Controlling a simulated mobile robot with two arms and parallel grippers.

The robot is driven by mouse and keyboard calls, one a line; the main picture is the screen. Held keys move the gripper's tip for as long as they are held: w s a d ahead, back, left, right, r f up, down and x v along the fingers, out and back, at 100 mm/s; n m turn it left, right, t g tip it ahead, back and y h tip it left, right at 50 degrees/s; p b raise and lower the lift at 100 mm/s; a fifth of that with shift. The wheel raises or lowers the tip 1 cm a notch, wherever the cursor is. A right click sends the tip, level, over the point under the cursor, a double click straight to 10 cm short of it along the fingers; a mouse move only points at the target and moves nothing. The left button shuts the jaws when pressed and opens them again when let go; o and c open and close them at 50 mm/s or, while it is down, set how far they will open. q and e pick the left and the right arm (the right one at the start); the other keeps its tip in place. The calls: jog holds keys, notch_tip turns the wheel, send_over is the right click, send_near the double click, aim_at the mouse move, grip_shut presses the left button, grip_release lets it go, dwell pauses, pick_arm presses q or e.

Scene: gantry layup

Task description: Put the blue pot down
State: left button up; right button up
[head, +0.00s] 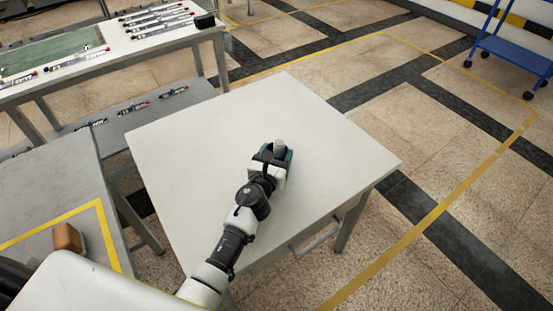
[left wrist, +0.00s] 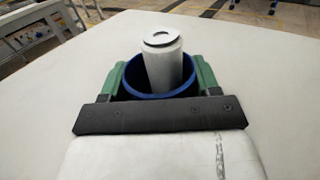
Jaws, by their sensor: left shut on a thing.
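My left gripper (left wrist: 160,86) is shut on the blue pot (left wrist: 193,86), with a green finger on each side of it. The pot is round and dark blue, and a pale grey cylinder (left wrist: 163,64) with a ring-shaped top stands up inside it, leaning slightly. In the head view my left gripper (head: 276,155) is over the middle of the white table (head: 200,130), and the cylinder (head: 280,146) shows between its fingers. The pot's underside is hidden, so I cannot tell whether it touches the table. My right gripper is not in view.
The white table is otherwise clear around the gripper. A bench with tools (head: 150,22) stands at the upper left. A grey table with a yellow line and a brown block (head: 68,238) is at the lower left. A blue cart (head: 515,50) stands at the upper right.

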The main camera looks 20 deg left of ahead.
pick_arm(q)
jog(key=shift+r, duration=0.1)
jog(key=shift+f, duration=0.25)
jog(key=o, duration=0.9)
jog(key=shift+r, duration=0.1)
jog(key=shift+r, duration=0.15)
jog(key=shift+s, duration=0.4)
jog(key=s, duration=1.1)
jog(key=shift+s+a, duration=0.15)
jog(key=shift+a, duration=0.1)
